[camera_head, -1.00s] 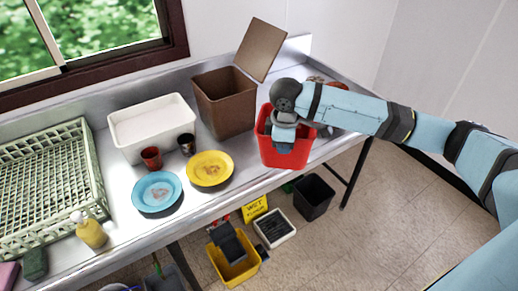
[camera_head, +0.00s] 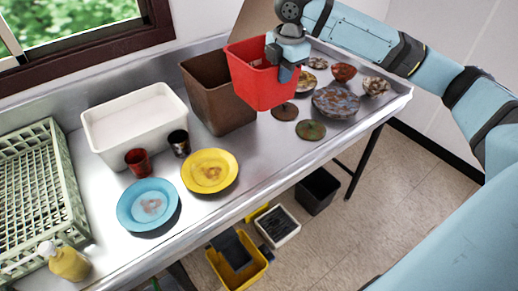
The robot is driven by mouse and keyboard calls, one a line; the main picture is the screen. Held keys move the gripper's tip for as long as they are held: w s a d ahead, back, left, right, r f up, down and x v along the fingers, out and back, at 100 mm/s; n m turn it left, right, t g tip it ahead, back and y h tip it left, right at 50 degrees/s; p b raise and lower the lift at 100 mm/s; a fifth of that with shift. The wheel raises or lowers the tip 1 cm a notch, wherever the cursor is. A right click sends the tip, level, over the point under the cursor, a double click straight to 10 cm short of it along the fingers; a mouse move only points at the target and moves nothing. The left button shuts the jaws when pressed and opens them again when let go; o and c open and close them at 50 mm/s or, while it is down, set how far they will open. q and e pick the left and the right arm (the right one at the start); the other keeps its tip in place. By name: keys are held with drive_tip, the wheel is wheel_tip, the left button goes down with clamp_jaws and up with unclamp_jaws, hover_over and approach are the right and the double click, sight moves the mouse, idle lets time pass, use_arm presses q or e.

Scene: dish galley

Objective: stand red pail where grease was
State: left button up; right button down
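The red pail (camera_head: 256,83) hangs in the upper middle of the head view. My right gripper (camera_head: 286,68) reaches over its right side and is shut on it. The pail appears lifted above the steel counter and covers part of the brown bin (camera_head: 217,99). Its inside is mostly hidden. No grease is clearly recognisable, and I cannot tell which spot it had. My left gripper is not in view.
Several dirty plates and bowls (camera_head: 335,102) crowd the counter's right end. A white tub (camera_head: 138,122), yellow plate (camera_head: 209,171), blue plate (camera_head: 148,205), two cups and a green rack (camera_head: 38,195) stand left. A black bin (camera_head: 317,190) and yellow bucket (camera_head: 238,262) stand on the floor.

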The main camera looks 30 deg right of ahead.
wheel_tip(320, 180, down, 21)
drive_tip(key=shift+w+r, duration=0.15)
drive_tip(key=shift+r, duration=0.05)
idle(0.3)
drive_tip(key=shift+f, duration=0.1)
drive_tip(key=c, duration=1.5)
unclamp_jaws()
drive_tip(key=shift+o, duration=0.8)
wheel_tip(320, 180, up, 12)
drive_tip(key=s, duration=0.1)
